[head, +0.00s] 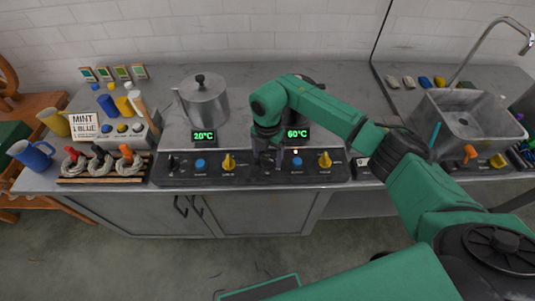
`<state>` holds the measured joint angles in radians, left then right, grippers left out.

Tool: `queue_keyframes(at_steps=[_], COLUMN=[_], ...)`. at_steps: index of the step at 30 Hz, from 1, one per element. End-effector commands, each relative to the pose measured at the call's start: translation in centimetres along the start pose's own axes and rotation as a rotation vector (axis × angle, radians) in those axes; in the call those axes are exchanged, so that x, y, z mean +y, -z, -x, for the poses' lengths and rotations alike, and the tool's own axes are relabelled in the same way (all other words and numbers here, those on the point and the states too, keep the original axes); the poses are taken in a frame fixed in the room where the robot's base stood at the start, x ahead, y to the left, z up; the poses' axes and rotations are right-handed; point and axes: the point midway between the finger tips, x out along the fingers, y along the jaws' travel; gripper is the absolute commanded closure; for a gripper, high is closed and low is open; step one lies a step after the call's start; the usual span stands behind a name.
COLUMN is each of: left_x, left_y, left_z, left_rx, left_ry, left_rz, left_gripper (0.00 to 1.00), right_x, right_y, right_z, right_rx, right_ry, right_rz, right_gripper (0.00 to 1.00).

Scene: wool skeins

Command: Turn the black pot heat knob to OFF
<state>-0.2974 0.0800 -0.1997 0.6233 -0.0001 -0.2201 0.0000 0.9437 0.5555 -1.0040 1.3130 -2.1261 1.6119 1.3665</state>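The control panel (250,182) runs along the front edge of the counter, with a blue knob (297,162) and a yellow knob (325,160) on its right half. The display (297,134) above them reads 60°C, and a small orange light (295,151) glows below it. A dark pot (316,80) is mostly hidden behind my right arm. My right gripper (268,157) points down over the middle of the panel, left of the right-hand blue knob. Its fingers look apart, with nothing seen between them. The panel lettering is too small to read. My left gripper is out of view.
A steel lidded pot (203,103) stands behind the left display (203,136), which reads 20°C. Another blue knob (199,164) and yellow knob (229,162) sit on the left half. Wool skeins (102,167) lie at left; a sink (465,122) is at right.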

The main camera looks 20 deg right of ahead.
Motion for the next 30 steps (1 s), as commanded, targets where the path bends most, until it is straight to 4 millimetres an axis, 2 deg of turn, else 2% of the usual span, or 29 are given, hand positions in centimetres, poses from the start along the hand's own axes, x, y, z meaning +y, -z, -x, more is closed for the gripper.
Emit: queue_keyframes(at_steps=[1, 3, 6, 17, 23, 30], left_x=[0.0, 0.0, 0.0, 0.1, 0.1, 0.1], left_y=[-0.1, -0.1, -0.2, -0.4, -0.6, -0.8], left_z=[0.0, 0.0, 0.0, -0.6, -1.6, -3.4], left_rx=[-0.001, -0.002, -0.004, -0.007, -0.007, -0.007], left_ry=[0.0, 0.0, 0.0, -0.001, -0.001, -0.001], left_rz=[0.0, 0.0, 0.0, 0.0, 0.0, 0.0], left_gripper=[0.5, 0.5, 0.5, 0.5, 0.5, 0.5], right_x=[0.0, 0.0, 0.0, 0.0, 0.1, 0.1], right_y=[0.0, 0.0, 0.0, -0.1, -0.1, -0.1], right_z=[0.0, 0.0, 0.1, -0.1, -0.2, -0.2], right_rx=[0.0, 0.0, 0.0, 0.0, -0.001, -0.002], right_ry=[0.0, 0.0, 0.0, -0.001, -0.002, -0.003], right_rz=[0.0, 0.0, 0.0, 0.05, 0.161, 0.367], right_gripper=[0.42, 0.69, 1.0, 1.0, 1.0, 1.0])
